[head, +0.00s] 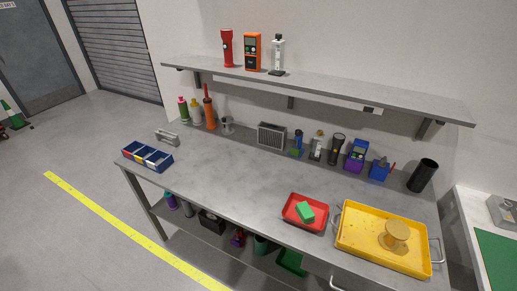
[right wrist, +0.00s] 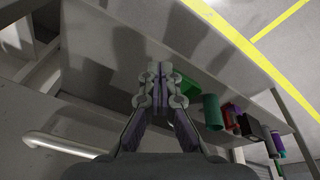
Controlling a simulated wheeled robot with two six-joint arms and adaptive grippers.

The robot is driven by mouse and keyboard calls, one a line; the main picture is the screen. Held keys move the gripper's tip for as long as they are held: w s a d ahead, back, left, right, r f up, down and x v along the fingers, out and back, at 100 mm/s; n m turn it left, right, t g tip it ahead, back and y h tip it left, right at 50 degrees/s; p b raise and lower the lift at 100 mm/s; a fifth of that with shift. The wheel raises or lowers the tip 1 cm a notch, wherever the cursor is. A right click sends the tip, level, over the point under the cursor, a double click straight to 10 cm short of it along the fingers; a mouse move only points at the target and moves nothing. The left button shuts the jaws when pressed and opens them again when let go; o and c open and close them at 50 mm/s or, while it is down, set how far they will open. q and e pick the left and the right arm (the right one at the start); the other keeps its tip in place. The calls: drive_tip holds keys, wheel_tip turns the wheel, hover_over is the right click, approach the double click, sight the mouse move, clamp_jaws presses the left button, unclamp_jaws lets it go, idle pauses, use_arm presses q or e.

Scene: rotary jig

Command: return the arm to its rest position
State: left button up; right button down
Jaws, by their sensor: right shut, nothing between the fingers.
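My right gripper (right wrist: 159,78) shows in the right wrist view with its two fingers together and nothing between them. It hangs in front of the grey workbench (head: 215,170), near the bench's lower shelf, and touches nothing that I can make out. Neither arm shows in the head view, and my left gripper is in no view. A tan round jig (head: 396,233) stands in the yellow tray (head: 362,258) at the right of the bench. A green block (head: 306,211) lies in the red tray (head: 293,222) beside it.
Beyond the right fingers, the lower shelf holds a green bin (right wrist: 189,88), a teal cylinder (right wrist: 212,112) and a dark box (right wrist: 256,130). A pale bar (right wrist: 65,144) runs at the lower left of the wrist view. The floor beside the yellow line (head: 130,225) is clear.

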drive_tip(key=s+d+f+g, duration=0.1)
drive_tip(key=s+f, duration=1.7)
drive_tip(key=s, duration=0.1)
drive_tip(key=shift+s, duration=0.2)
drive_tip(key=shift+d, duration=0.1)
